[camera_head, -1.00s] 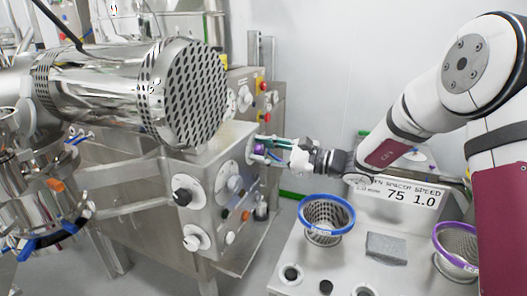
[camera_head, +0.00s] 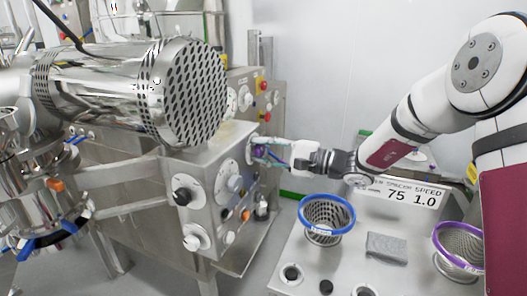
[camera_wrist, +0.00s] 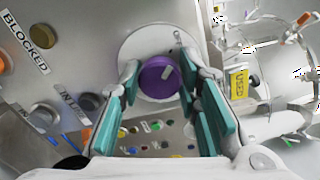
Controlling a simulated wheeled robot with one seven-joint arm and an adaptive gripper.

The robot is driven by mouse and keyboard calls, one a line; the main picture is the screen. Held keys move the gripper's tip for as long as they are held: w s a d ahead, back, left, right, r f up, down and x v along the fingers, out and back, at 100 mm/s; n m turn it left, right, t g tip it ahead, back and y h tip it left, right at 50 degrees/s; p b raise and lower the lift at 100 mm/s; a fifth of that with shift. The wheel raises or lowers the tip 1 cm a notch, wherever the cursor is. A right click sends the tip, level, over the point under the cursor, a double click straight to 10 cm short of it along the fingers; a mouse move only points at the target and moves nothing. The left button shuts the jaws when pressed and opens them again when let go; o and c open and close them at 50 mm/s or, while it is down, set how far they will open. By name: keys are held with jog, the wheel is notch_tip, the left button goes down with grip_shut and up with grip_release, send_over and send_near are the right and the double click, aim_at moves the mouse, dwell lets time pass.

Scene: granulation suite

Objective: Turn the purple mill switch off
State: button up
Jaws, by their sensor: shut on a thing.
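The purple mill switch (camera_wrist: 157,82) is a round knob with a short white pointer mark, on a pale round plate (camera_wrist: 130,47) on the steel panel. Which position the pointer marks cannot be read.
An orange button (camera_wrist: 72,136) and other buttons and labels sit beside the switch. In the head view, a black knob (camera_head: 182,196) is on the cabinet's front. A blue-rimmed basket (camera_head: 327,228), grey block (camera_head: 387,247) and purple-rimmed basket (camera_head: 461,253) are on the bench.

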dwell(0.4)
jog(key=o, duration=1.1)
jog(key=shift+o, duration=0.2)
jog(key=shift+d, duration=0.1)
jog(key=v, duration=1.2)
